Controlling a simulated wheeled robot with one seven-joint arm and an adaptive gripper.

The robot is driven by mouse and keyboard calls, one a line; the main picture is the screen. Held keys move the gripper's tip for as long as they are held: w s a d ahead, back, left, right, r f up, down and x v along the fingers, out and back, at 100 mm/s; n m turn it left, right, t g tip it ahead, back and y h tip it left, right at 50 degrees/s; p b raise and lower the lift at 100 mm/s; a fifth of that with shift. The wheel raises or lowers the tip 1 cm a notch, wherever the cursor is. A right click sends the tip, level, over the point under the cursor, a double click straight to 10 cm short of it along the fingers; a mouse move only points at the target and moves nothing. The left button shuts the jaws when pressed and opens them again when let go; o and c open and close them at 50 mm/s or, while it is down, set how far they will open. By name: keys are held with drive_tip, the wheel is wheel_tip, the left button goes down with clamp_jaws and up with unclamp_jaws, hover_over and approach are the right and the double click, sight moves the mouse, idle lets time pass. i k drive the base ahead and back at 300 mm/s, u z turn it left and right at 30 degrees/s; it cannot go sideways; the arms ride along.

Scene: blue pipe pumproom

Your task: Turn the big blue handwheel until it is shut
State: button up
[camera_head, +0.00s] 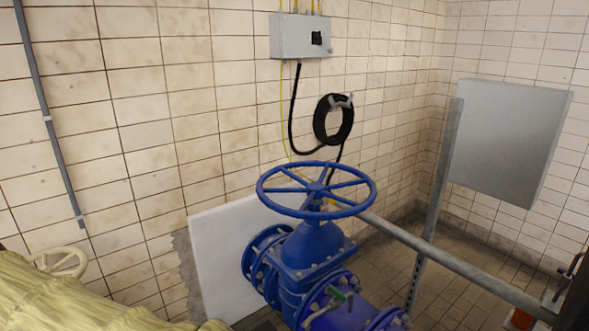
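The big blue handwheel (316,190) sits level on top of a blue gate valve (310,255), right of the middle in the head view. It has a round rim and several spokes meeting at a hub. The valve body is bolted by flanges into a blue pipe (361,315) that leaves the bottom of the picture. Nothing touches the wheel. How far the valve is turned cannot be told. My gripper is not in view.
A grey rail (455,262) runs right from behind the wheel past a steel post (432,205). A white panel (230,265) stands behind the valve. A cream handwheel (62,262) and yellowish wrapped pipe (75,295) are lower left. A grey box (300,37) and coiled hose (333,120) hang on the wall.

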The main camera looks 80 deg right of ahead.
sight(315, 190)
drive_tip(key=u, duration=0.1)
drive_tip(key=i, duration=1.15)
drive_tip(key=z, duration=2.7)
